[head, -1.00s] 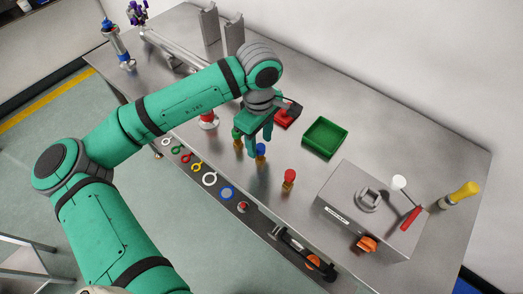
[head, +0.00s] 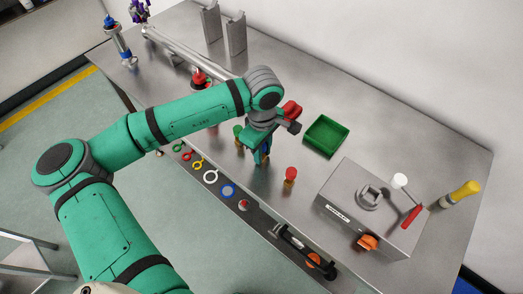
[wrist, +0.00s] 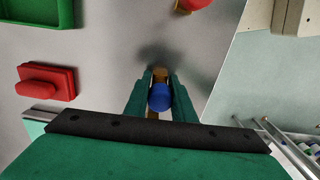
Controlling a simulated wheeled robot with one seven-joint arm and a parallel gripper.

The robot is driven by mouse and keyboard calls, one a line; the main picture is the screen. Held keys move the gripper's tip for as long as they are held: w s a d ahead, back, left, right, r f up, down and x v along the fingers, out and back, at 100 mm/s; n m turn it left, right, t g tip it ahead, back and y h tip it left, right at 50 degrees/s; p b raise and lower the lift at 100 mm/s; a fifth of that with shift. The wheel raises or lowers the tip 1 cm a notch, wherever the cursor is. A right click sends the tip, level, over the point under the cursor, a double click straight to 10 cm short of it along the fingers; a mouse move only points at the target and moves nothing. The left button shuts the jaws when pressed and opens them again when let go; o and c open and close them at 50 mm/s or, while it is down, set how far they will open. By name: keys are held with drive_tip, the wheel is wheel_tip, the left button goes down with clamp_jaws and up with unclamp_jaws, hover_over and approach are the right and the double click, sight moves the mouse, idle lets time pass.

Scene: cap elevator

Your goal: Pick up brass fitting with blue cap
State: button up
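The brass fitting with the blue cap (wrist: 160,97) is between the two fingers of my gripper (wrist: 160,84) in the wrist view. The fingers lie close along both sides of the cap; whether they press on it is not clear. In the head view, my gripper (head: 262,157) points down at the table, and the fingers largely hide the fitting. I cannot tell whether its base touches the table.
A red-capped fitting (head: 290,175) stands to the right and a green-capped one (head: 238,130) just left of my gripper. A green tray (head: 326,136), a red block (wrist: 46,82) and a grey box (head: 365,215) are on the steel table (head: 420,135).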

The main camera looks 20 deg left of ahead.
clamp_jaws()
drive_tip(key=shift+w+r, duration=0.1)
drive_tip(key=shift+r, duration=0.05)
drive_tip(key=shift+r, duration=0.25)
wheel_tip(320, 180, up, 2)
drive_tip(key=s+a+r, duration=0.2)
drive_tip(key=s+r, duration=0.3)
drive_tip(key=s, duration=0.1)
drive_tip(key=s+a+r, duration=0.2)
drive_tip(key=s+r, duration=0.3)
drive_tip(key=s, duration=0.2)
drive_tip(key=shift+s+a, duration=0.15)
drive_tip(key=shift+a, duration=0.2)
drive_tip(key=shift+r, duration=0.1)
